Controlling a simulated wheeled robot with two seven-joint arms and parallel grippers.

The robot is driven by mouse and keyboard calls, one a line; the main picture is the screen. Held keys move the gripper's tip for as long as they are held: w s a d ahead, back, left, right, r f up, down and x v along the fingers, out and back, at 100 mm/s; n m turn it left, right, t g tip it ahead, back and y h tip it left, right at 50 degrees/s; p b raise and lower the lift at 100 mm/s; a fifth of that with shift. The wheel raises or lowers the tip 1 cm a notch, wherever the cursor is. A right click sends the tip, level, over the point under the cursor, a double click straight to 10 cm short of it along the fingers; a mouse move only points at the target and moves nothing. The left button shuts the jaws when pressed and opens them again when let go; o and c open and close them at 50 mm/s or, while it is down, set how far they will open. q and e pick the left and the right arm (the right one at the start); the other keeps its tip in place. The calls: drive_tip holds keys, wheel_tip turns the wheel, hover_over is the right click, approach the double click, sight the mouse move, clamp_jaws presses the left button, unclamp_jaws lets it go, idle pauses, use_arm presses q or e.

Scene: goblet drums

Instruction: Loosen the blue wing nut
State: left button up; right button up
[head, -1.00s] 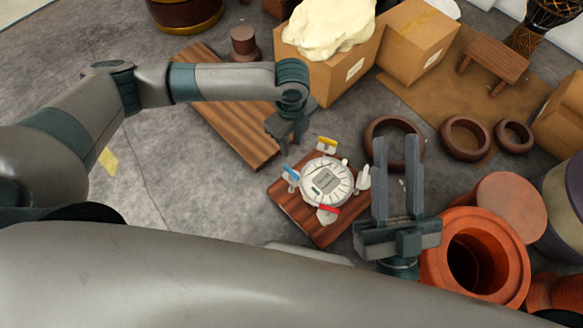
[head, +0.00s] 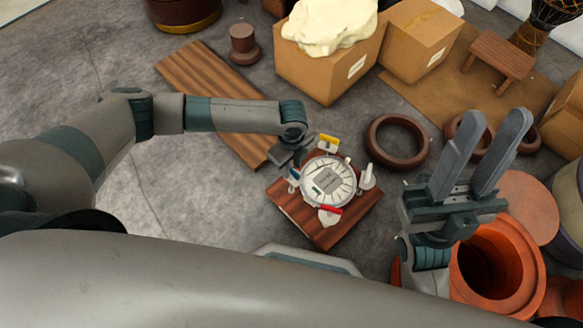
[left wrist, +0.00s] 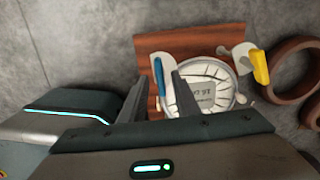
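The blue wing nut (head: 293,176) stands at the left edge of a round white drum-head device (head: 318,188) on a dark red-brown wooden board (head: 318,230). In the left wrist view the blue wing nut (left wrist: 159,80) lies between the two fingers of my left gripper (left wrist: 160,98), with a visible gap to the left finger. The right finger is close to it; contact cannot be told. My left gripper (head: 288,158) partly covers that corner in the head view. My right gripper (head: 494,116) is open and empty, right of the board.
A yellow wing nut (head: 328,143), a red one (head: 329,213) and a white one (head: 367,176) stand around the device. A dark ring (head: 397,160) lies to its right. An orange drum shell (head: 525,262) is at the lower right. A striped plank (head: 215,100) lies behind my left arm.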

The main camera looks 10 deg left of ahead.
use_arm(q)
drive_tip(key=shift+f, duration=0.4)
clamp_jaws()
drive_tip(key=shift+r, duration=0.1)
